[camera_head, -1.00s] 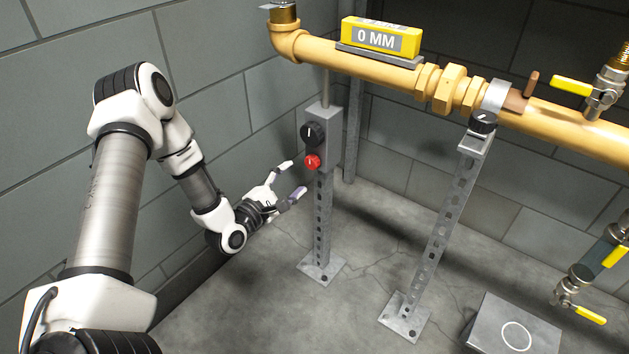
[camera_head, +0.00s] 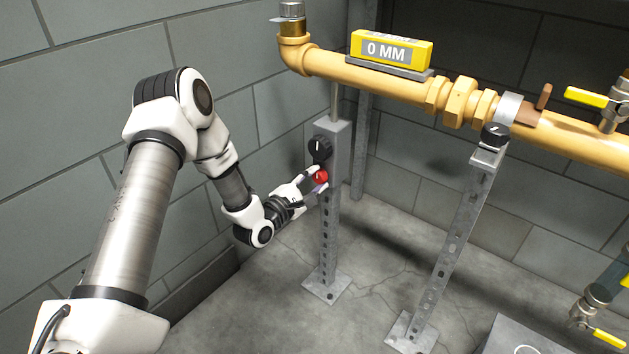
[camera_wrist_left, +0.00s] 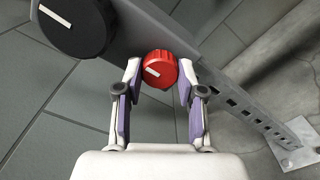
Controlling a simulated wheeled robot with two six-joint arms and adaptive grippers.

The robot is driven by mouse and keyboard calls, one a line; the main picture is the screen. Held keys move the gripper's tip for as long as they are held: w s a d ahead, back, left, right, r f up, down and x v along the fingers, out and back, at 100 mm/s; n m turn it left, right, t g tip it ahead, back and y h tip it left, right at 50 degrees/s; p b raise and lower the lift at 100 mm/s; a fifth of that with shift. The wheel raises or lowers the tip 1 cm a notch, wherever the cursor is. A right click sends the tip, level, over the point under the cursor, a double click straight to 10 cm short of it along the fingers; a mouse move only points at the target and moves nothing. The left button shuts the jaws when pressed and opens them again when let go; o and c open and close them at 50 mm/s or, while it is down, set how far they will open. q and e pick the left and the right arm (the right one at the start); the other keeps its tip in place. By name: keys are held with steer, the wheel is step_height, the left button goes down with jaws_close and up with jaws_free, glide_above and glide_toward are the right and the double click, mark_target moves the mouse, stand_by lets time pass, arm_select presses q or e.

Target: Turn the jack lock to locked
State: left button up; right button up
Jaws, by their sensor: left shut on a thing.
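The red knob with a white pointer line (camera_head: 321,177) is on the lower face of the grey jack box (camera_head: 338,137). It also shows in the left wrist view (camera_wrist_left: 160,70), where its pointer lies slanted. A larger black knob (camera_head: 320,149) sits just above it; the left wrist view shows it at upper left (camera_wrist_left: 75,25). My left gripper (camera_head: 315,180) is shut on the red knob, one fingertip on either side. The fingers hide part of the knob's edge in the head view. My right gripper is not in view.
A yellow pipe (camera_head: 380,78) runs above, carrying a yellow level reading 0 MM (camera_head: 391,50). A second perforated stand (camera_head: 450,240) with a black knob (camera_head: 495,134) stands to the right. A block wall (camera_head: 60,130) is close behind my left arm.

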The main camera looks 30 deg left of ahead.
arm_select(q)
steer(key=shift+m, duration=0.3)
steer(key=m+p, duration=0.1)
steer(key=m, duration=0.3)
steer(key=shift+r, duration=0.1)
steer(key=m+p, duration=0.2)
steer(key=m, duration=0.2)
steer(key=shift+m, duration=0.4)
steer(key=m+p, duration=0.2)
steer(key=m, duration=0.3)
steer(key=shift+m+p, duration=0.95)
steer(key=shift+m, duration=0.75)
steer(key=shift+f, duration=0.2)
steer(key=o, duration=1.1)
steer(key=shift+o, duration=0.2)
